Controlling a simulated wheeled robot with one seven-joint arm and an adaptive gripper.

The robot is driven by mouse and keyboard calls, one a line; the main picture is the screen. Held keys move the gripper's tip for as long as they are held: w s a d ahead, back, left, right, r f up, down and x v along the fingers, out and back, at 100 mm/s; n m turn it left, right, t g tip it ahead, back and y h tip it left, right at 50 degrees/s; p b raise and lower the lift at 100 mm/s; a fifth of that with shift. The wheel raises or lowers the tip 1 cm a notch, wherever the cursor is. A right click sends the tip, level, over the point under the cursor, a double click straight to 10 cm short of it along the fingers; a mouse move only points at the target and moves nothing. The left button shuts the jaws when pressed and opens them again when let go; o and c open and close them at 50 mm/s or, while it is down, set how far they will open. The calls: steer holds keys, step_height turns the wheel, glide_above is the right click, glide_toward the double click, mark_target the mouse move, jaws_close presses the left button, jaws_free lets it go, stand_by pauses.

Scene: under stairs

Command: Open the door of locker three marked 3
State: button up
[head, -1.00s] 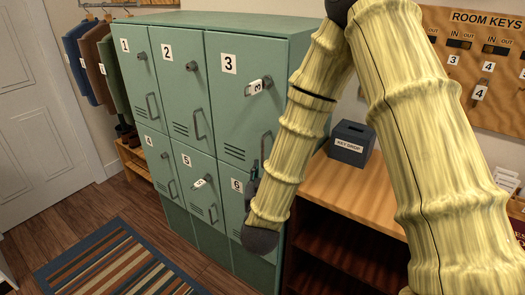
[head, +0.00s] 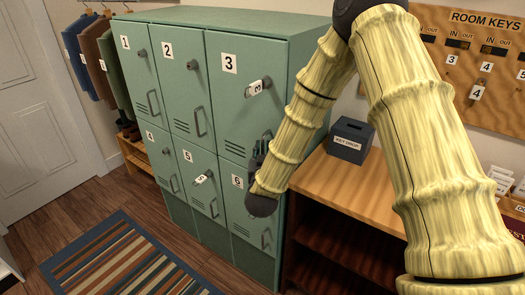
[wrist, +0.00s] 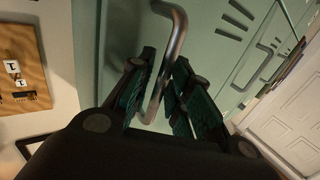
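Locker three (head: 232,98) is the green door marked 3 at the top right of the locker block, and it looks closed. A key with a white tag (head: 256,87) sits in its lock. Its bar handle (wrist: 173,45) shows in the wrist view. My gripper (wrist: 163,62) is at this handle, one dark ribbed finger on each side of the bar. The fingers are apart, with a narrow gap beside the bar. In the head view my gripper (head: 258,150) is small and partly hidden by my wrist, low on door 3 just above door 6.
Locker five has a tagged key (head: 203,177) sticking out. A wooden shelf unit (head: 345,190) with a key drop box (head: 350,140) stands right of the lockers. A key board (head: 470,75) hangs behind my arm. Floor and a striped rug (head: 125,262) lie in front.

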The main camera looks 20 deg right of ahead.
jaws_close()
